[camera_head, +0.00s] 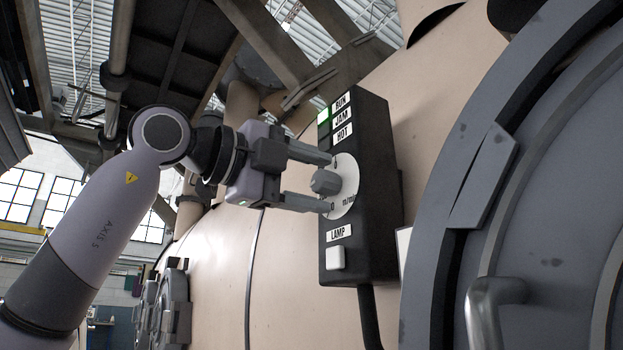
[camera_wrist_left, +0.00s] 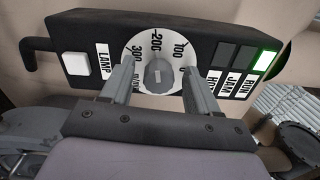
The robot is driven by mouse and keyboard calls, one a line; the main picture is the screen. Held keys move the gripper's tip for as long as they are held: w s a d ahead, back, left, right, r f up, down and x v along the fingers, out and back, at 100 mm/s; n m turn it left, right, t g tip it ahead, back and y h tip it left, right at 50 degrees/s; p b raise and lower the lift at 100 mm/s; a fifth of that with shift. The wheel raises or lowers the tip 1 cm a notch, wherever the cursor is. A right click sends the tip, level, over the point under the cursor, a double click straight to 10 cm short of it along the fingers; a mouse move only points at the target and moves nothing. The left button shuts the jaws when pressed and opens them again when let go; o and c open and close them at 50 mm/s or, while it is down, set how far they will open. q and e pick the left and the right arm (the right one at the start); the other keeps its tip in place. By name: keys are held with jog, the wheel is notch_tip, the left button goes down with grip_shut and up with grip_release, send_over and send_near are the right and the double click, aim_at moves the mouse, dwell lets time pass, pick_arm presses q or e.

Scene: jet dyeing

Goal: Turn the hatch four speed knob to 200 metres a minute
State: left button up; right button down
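The speed knob (camera_head: 325,182) is a grey knob on a white round dial (camera_head: 349,176) marked in m/min, set in a black control box (camera_head: 372,210). The wrist view shows the knob (camera_wrist_left: 159,76) and its dial (camera_wrist_left: 158,46) with 0, 100, 200 and 300. I cannot tell which mark the knob points at. My left gripper (camera_head: 328,181) is open, with one finger on each side of the knob. In the wrist view the left gripper (camera_wrist_left: 158,84) shows a gap between each finger and the knob. My right gripper is not in view.
The box has a lit green RUN lamp (camera_head: 323,115), dark JAM and HOT lamps, and a white LAMP button (camera_head: 335,258). A big round grey hatch (camera_head: 540,190) with a handle (camera_head: 490,305) stands close on the right. The beige vessel wall (camera_head: 290,265) lies behind.

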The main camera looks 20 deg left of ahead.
pick_arm(q)
jog(key=v, duration=0.7)
jog(key=shift+b, duration=0.35)
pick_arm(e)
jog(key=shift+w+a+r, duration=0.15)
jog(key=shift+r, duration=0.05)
pick_arm(q)
jog(key=shift+s, duration=0.1)
